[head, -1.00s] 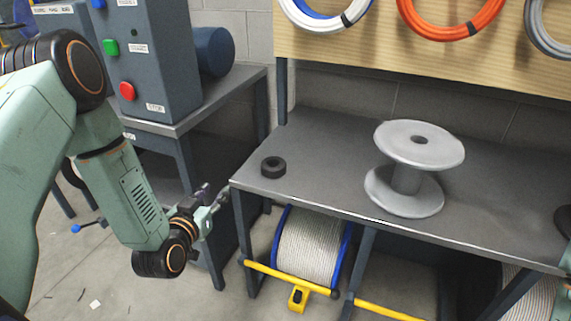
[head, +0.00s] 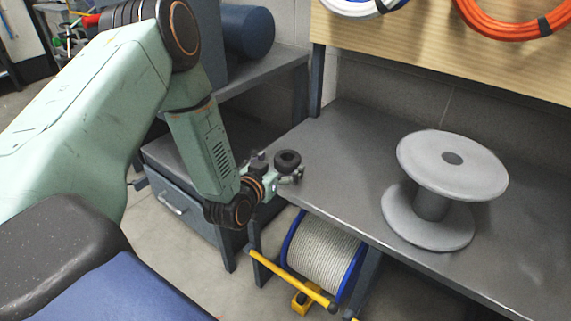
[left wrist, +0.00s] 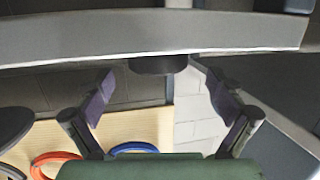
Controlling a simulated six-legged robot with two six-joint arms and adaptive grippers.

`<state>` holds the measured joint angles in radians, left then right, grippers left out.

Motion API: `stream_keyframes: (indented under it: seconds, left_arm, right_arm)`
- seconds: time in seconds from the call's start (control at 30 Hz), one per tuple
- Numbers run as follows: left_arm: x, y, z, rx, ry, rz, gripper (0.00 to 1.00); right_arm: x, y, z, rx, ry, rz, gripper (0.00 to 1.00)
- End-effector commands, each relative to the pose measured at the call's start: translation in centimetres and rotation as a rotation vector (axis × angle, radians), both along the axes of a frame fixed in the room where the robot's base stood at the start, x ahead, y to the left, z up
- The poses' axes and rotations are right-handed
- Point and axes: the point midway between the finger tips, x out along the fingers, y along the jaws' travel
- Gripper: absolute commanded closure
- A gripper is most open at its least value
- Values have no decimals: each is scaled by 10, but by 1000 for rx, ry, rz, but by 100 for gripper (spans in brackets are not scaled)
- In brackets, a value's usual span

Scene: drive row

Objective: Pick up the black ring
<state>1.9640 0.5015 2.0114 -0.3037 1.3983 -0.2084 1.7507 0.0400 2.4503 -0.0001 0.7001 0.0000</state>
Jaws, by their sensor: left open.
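The black ring (head: 288,158) is at the left front corner of the grey bench (head: 345,170). In the left wrist view, which looks upside down, the black ring (left wrist: 158,65) shows as a dark, short band against the bench edge, centred between the fingertips. My left gripper (head: 280,168) is at that corner, with its fingers apart on either side of the ring in the picture. In the left wrist view my left gripper (left wrist: 152,78) is open, with a gap between each finger and the ring. I cannot tell how far the fingers reach around it. My right gripper is not in view.
A large grey spool (head: 432,205) stands on the bench, right of the ring. A rope reel with blue flanges (head: 325,255) sits below, behind a yellow bar (head: 290,280). Orange cable (head: 505,22) hangs on the wooden board above. The bench between ring and spool is clear.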

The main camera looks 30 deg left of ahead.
Motion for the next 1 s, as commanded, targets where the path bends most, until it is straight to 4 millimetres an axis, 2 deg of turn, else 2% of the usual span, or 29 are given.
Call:
stream_keyframes:
  seconds: [0.03, 0.23, 0.57, 1.0]
  left_arm:
    - [7, 1, -5, 1, -3, 0, 6]
    - [27, 8, -10, 2, -2, 0, 6]
    - [31, 10, -10, -1, 1, 0, 6]
    - [34, 7, -10, 0, 0, 0, 43]
  right_arm:
    - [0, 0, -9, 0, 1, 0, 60]
    - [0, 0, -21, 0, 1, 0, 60]
    - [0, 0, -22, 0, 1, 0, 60]
    - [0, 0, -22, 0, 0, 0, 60]
